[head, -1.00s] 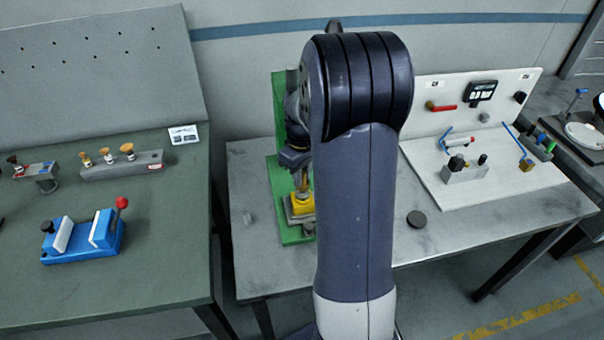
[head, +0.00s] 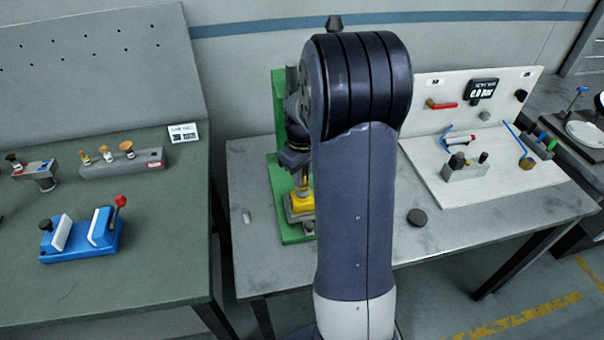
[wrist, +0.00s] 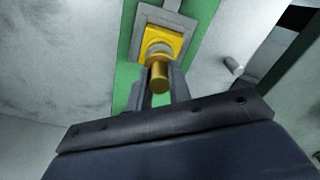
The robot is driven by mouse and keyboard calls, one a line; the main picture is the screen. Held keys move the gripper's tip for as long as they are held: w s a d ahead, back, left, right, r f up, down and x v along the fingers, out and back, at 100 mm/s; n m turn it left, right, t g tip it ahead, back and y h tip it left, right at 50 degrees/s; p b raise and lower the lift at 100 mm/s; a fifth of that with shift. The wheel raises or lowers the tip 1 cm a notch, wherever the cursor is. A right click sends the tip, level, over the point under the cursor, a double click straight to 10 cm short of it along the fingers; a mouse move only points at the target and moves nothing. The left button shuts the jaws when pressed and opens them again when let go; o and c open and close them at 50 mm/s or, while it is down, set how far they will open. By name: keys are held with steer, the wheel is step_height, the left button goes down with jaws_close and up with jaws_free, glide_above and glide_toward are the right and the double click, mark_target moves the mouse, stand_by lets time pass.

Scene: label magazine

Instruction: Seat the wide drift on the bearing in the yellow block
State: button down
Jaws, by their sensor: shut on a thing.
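The yellow block (head: 299,207) sits on the base of the green press at the left of the middle table. It also shows in the wrist view (wrist: 176,40). My gripper (wrist: 161,86) is shut on the brass-coloured wide drift (wrist: 160,77), which stands over the block between the fingers. In the head view the drift (head: 302,182) shows below my gripper (head: 299,172), and my arm hides part of the area. A greyish ring, perhaps the bearing, shows at the drift's far end in the wrist view. I cannot tell whether the drift touches it.
The green press frame (head: 280,110) stands right behind my gripper. A small grey cylinder (head: 246,216) lies left of the press, and a dark disc (head: 417,217) lies to the right. The left table holds a drift rack (head: 122,164) and a blue vise (head: 82,236).

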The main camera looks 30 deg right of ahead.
steer(key=shift+f+b, duration=0.5)
steer(key=shift+f, duration=0.35)
steer(key=c, duration=1.2)
jaws_free()
steer(key=shift+r, duration=0.1)
step_height(320, 180, up, 11)
steer(key=shift+f+b, duration=0.15)
steer(key=shift+b, duration=0.3)
step_height(320, 180, down, 10)
steer(key=shift+f+p, duration=0.2)
steer(key=shift+p, duration=0.3)
steer(key=shift+r+p, duration=0.35)
steer(key=shift+p, duration=0.05)
